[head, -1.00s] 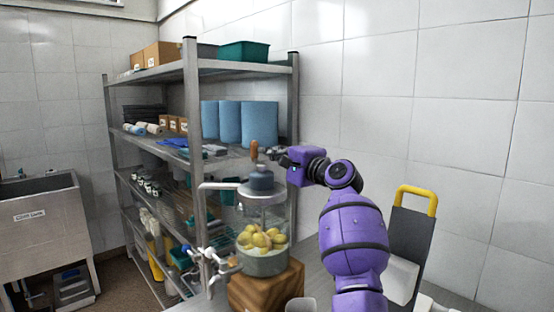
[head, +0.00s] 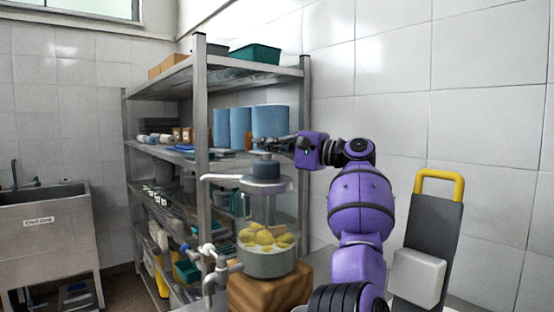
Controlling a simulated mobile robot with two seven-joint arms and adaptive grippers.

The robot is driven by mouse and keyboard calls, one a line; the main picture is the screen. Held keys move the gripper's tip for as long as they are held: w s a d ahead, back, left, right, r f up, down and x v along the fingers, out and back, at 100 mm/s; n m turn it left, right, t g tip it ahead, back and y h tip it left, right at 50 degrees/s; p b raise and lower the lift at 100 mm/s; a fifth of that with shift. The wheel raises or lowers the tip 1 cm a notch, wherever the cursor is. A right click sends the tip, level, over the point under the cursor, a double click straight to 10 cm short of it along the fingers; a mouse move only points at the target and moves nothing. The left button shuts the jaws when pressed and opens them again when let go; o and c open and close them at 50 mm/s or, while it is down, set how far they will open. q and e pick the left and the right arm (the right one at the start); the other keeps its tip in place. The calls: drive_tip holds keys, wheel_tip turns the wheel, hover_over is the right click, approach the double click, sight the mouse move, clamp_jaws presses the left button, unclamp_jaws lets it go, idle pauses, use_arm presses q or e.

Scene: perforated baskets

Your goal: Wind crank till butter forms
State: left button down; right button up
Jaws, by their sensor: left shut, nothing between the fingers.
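The glass churn jar (head: 268,230) stands on a wooden block (head: 268,290). Yellow lumps (head: 265,236) lie in pale liquid inside it. A dark gear housing (head: 265,168) tops the lid, and a pale bar (head: 222,178) sticks out to the left at lid height. My left gripper (head: 262,142), on the purple arm, is just above the housing, shut with nothing between its fingers. I cannot clearly make out the crank's wooden knob or whether the fingers touch the crank. My right gripper is not in view.
A metal shelf rack (head: 201,110) with blue rolls (head: 232,128) and bins stands close behind the churn. A white tap-like fitting (head: 212,262) is at the churn's lower left. A grey panel with a yellow handle (head: 440,176) stands right. A sink (head: 45,225) is far left.

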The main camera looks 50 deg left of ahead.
use_arm(q)
drive_tip(key=shift+s+a+n+g+h+b, duration=0.2)
drive_tip(key=shift+s+a+n+g+b, duration=0.15)
drive_tip(key=shift+s+g+b, duration=0.15)
drive_tip(key=shift+s+a+n+g+h+b, duration=0.2)
drive_tip(key=shift+s+n+g+b, duration=0.2)
drive_tip(key=shift+g, duration=0.2)
drive_tip(key=shift+s+a+b, duration=0.2)
drive_tip(key=shift+s+b, duration=0.3)
idle(1.1)
drive_tip(key=shift+r, duration=0.15)
idle(0.4)
wheel_tip(320, 180, up, 10)
drive_tip(key=shift+w+d, duration=0.15)
drive_tip(key=shift+d, duration=0.1)
